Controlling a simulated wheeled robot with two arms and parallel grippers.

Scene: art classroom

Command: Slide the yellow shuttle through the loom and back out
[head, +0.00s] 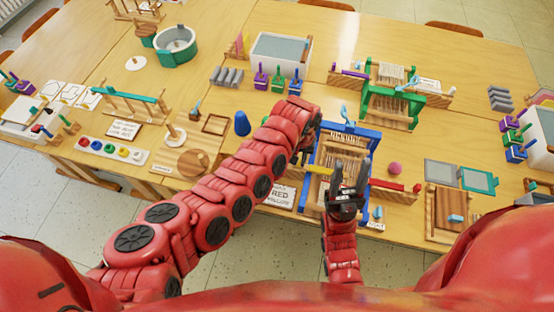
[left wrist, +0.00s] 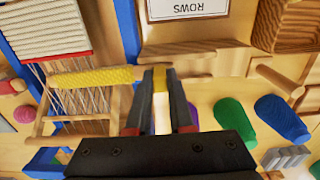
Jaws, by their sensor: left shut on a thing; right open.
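The blue-framed loom (head: 371,143) with pale warp threads stands near the table's front edge. The yellow shuttle (head: 320,170) lies crosswise at its left part. In the left wrist view the yellow shuttle (left wrist: 95,77) reaches over the warp threads of the loom (left wrist: 88,100); whether it passes between thread layers is unclear. My left gripper (head: 301,157) is at the loom's left side, shut on the shuttle's near end, and its fingers (left wrist: 160,85) show yellow between them. My right gripper (head: 347,176) is open and empty, above the loom's front right part.
A red shuttle (head: 395,185) rests on a wooden holder right of the loom. A pink ball (head: 395,168) lies behind it. A printed card (head: 279,195) lies left of the loom. A green loom (head: 392,106) stands behind. A blue cone (head: 242,124) stands left of my left arm.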

